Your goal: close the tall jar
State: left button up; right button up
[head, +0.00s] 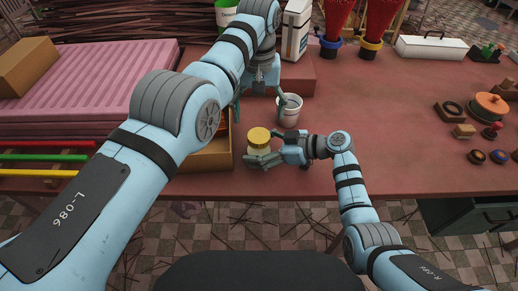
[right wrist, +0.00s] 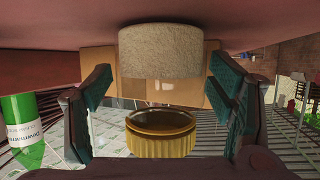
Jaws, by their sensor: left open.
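The jar (head: 257,151) has a yellow lid (head: 258,136) at its top and stands near the table's front edge. In the right wrist view, which is upside down, the jar's pale contents (right wrist: 160,50) are above and the ribbed lid (right wrist: 162,146) below, with a clear band between. I cannot tell whether the lid is fully seated. My left gripper (head: 260,103) is open and empty, pointing down behind the jar.
An open cardboard box (head: 208,158) is left of the jar. Pink trays (head: 90,95) and coloured sticks lie at the left. Small round items and blocks (head: 480,155) sit at the right. The table right of centre is clear.

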jog(key=v, duration=1.2)
jog(key=shift+d, duration=0.1)
